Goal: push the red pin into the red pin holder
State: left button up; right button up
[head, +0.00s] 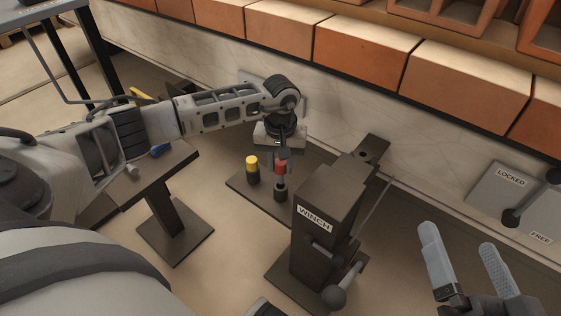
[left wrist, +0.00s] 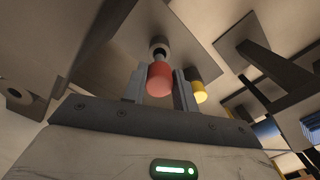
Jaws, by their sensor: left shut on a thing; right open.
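The red pin (head: 281,167) is upright above a dark plate in the head view, just over a dark round holder (head: 280,190). In the left wrist view the red pin's head (left wrist: 160,78) sits between the fingers, and the holder's ring (left wrist: 160,44) shows beyond it around the pin's grey shaft. My left gripper (head: 280,160) is shut on the red pin from above. How deep the shaft sits in the holder is too small to tell. My right gripper (head: 465,262) is open and empty at the lower right.
A yellow-topped pin (head: 252,168) stands in its holder left of the red one, also in the left wrist view (left wrist: 199,92). The dark winch post (head: 325,210) with its crank stands close on the right. A small dark stand (head: 175,215) is at left. Bricks (head: 365,52) line the back.

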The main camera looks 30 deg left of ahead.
aim_at(280, 178)
dwell(1.7)
pick_arm(q)
jog(key=shift+f+b, duration=0.45)
jog(key=shift+b, duration=0.2)
jog(key=shift+f+b, duration=0.3)
jog(key=shift+f+b, duration=0.4)
jog(key=shift+f, duration=0.05)
jog(key=shift+f+b, duration=0.3)
jog(key=shift+f+b, duration=0.4)
jog(key=shift+b, duration=0.05)
jog(key=shift+f+b, duration=0.7)
jog(key=shift+f, duration=0.3)
jog(key=shift+r, duration=0.1)
jog(key=shift+r+p, duration=1.25)
jog(key=shift+r, duration=0.3)
